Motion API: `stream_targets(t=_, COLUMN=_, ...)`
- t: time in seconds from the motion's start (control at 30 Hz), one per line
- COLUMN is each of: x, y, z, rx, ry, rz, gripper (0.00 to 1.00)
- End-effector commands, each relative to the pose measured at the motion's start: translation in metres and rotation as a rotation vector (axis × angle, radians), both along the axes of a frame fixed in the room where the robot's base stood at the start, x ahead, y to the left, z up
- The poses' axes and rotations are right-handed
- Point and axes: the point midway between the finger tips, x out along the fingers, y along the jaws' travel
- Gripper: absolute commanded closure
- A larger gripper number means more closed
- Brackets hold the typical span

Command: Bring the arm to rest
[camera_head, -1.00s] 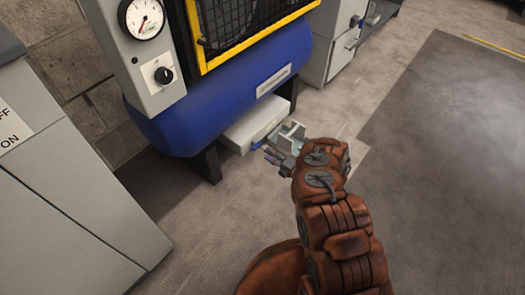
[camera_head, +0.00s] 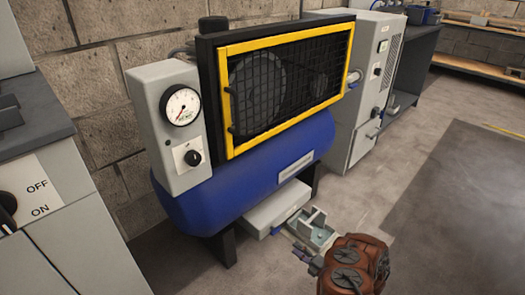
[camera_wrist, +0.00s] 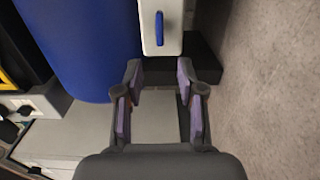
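My brown-red arm comes in at the bottom right of the head view, with my gripper (camera_head: 304,258) low beside the compressor. In the wrist view my gripper (camera_wrist: 160,78) has its two fingers apart, with nothing held between them and a grey surface beyond. A white box (camera_head: 275,208) with a blue handle sits under the blue tank. It also shows in the wrist view (camera_wrist: 150,32), just past the fingertips. A small grey-green open tray (camera_head: 318,236) lies beside my gripper; whether they touch I cannot tell.
The compressor's blue tank (camera_head: 245,180) stands on dark legs below a yellow-framed mesh guard (camera_head: 290,85). A gauge (camera_head: 182,106) and black knob (camera_head: 192,158) are on its grey panel. Grey cabinets stand left (camera_head: 85,240) and behind right (camera_head: 365,85). Floor (camera_head: 440,200) at right is clear.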

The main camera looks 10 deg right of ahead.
Motion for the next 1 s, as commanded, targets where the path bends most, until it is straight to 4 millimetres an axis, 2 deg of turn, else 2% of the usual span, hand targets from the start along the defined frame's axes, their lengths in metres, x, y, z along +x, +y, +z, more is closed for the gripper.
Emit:
stream_targets(t=0.13, x=0.01, y=0.0, z=0.01, rx=0.001, ry=0.01, rz=-0.009, gripper=0.61)
stream_targets(t=0.27, x=0.036, y=0.001, z=0.035, rx=0.007, ry=0.046, rz=-0.041, gripper=0.61)
stream_targets(t=0.4, x=0.071, y=0.002, z=0.07, rx=0.022, ry=0.113, rz=-0.091, gripper=0.61)
stream_targets(t=0.6, x=0.114, y=0.003, z=0.124, rx=0.052, ry=0.213, rz=-0.165, gripper=0.61)
stream_targets(t=0.8, x=0.144, y=0.007, z=0.177, rx=0.093, ry=0.323, rz=-0.237, gripper=0.61)
stream_targets(t=1.0, x=0.165, y=0.011, z=0.236, rx=0.138, ry=0.431, rz=-0.31, gripper=0.61)
